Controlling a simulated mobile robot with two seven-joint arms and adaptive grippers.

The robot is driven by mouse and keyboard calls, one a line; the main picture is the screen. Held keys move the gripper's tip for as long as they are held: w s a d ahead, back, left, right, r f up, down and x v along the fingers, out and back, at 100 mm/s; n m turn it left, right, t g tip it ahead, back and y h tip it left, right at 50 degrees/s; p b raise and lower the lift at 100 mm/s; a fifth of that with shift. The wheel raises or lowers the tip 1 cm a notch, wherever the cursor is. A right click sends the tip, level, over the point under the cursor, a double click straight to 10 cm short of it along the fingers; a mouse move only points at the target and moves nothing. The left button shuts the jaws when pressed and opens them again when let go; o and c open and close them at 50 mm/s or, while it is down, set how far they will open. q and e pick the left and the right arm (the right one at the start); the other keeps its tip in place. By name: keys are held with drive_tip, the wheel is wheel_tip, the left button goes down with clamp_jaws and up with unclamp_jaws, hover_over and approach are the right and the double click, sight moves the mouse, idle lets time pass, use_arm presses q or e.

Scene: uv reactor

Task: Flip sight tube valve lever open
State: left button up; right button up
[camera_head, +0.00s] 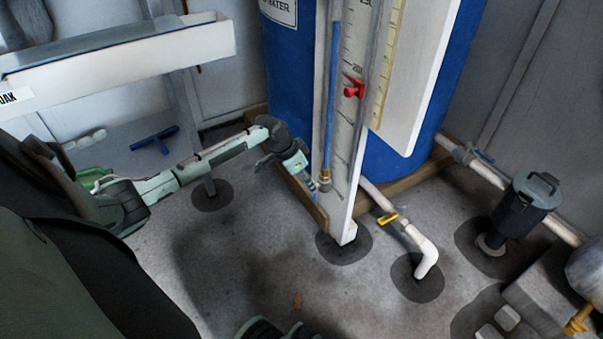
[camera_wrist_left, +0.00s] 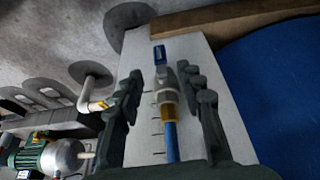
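The sight tube (camera_head: 332,85) is a blue tube on a white scale board. At its foot is a small valve with a brass fitting (camera_head: 325,175). The blue lever (camera_head: 315,197) shows at the valve's lower end; in the left wrist view the lever (camera_wrist_left: 159,54) lies in line with the tube, past the grey valve body. My left gripper (camera_wrist_left: 164,82) is open, with a dark finger on each side of the valve. In the head view my left gripper (camera_head: 310,182) is beside the valve and partly hides it. I cannot tell whether a finger touches.
A blue tank (camera_head: 385,155) on a wooden frame (camera_head: 308,205) stands behind the board. A white pipe with a yellow-handled valve (camera_head: 388,218) runs in front. A red pointer (camera_head: 354,87) is on the scale. A white trough (camera_head: 125,55) is left. The foreground floor is mostly clear.

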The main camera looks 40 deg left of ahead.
use_arm(q)
drive_tip(key=shift+v, duration=2.4)
